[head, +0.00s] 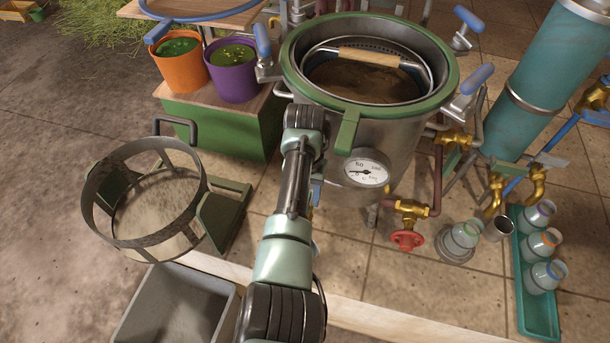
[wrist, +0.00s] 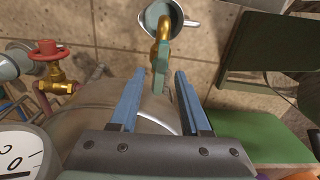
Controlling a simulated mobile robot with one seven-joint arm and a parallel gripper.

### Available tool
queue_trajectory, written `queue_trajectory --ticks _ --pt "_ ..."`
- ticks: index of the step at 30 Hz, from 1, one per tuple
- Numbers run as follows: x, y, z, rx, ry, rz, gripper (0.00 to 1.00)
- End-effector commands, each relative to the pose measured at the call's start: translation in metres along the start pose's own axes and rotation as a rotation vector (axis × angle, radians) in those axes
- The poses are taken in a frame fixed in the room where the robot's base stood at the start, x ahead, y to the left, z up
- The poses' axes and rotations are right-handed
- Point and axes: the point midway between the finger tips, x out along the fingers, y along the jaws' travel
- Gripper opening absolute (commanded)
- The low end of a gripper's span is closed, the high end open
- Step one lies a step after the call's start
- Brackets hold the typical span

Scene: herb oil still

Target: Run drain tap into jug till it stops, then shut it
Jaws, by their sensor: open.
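The steel still pot (head: 345,140) with a green rim stands at the upper middle of the head view. In the wrist view, a brass drain tap (wrist: 163,32) with a green lever (wrist: 159,78) comes off the pot's side. A metal jug (wrist: 190,18) stands beneath the spout; its inside looks greyish green, and I cannot tell its level or whether liquid is running. My gripper (wrist: 160,74) is open, its blue fingers on either side of the lever, with no clear grip on it. In the head view my arm hides the tap and jug.
A red valve wheel (head: 407,240) and gauge (head: 366,171) sit at the pot's front right. A teal tray (head: 538,310) of flasks lies at right. A sieve basket (head: 145,240), a grey bin (head: 180,308) and a green stand (head: 225,125) are left.

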Motion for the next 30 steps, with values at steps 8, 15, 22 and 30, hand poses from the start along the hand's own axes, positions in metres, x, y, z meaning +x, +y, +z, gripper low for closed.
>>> queue_trajectory --ticks 8,15,22,30 --pt "-0.065 0.000 -0.001 -0.001 0.006 0.000 0.47" --pt "-0.100 0.000 0.000 -0.001 0.002 0.000 0.47" --pt "-0.108 0.000 0.000 -0.001 0.000 0.000 0.47" --pt "-0.108 0.000 0.000 -0.001 0.000 0.000 0.47"
